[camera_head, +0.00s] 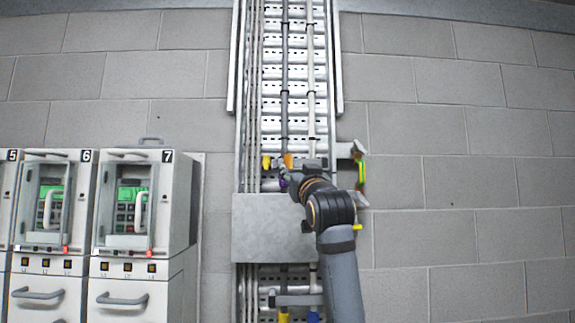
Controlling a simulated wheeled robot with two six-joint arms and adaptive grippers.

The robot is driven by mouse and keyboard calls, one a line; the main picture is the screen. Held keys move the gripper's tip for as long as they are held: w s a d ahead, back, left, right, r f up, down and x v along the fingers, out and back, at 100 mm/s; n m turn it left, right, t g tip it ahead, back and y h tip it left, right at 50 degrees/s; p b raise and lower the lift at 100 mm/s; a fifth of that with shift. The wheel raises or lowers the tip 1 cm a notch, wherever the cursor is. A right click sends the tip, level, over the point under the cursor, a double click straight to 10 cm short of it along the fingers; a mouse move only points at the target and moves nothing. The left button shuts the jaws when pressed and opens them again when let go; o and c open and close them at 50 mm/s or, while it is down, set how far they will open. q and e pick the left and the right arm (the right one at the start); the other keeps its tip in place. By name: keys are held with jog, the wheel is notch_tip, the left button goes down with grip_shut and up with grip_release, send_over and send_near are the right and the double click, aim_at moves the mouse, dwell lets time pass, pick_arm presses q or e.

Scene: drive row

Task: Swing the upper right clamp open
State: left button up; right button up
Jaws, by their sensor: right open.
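The cable ladder (293,105) runs up the block wall in the middle of the view, with a dark grey cable and a pale cable on it. An orange part (289,161) and a yellow part (266,162) sit across the cables just above a grey cover plate. They look like parts of the upper clamps, but they are small and partly hidden by my right gripper. My right gripper (284,172) is open, right at or just in front of the orange part. I cannot tell whether it touches. Which clamp is the upper right one, and its state, is unclear. My left gripper is out of view.
The grey cover plate (272,228) lies below the gripper. A grey bracket (346,150) with a yellow-green strap (361,173) sticks out to the right. A lower grey bar (295,299) crosses the ladder. Cabinet 7 (178,205) and others stand left.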

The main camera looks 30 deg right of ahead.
aim_at(289, 162)
jog(key=p+x, duration=0.2)
jog(key=x, duration=0.1)
jog(key=p+x, duration=0.2)
jog(key=x, duration=0.1)
jog(key=p+x, duration=0.3)
jog(key=x, duration=0.1)
jog(key=shift+s+d+r, duration=0.1)
jog(key=shift+s+d, duration=0.1)
jog(key=shift+d, duration=0.05)
jog(key=shift+w+d, duration=0.25)
jog(key=shift+w, duration=0.15)
jog(key=shift+a, duration=0.1)
jog(key=shift+c, duration=0.4)
grip_shut()
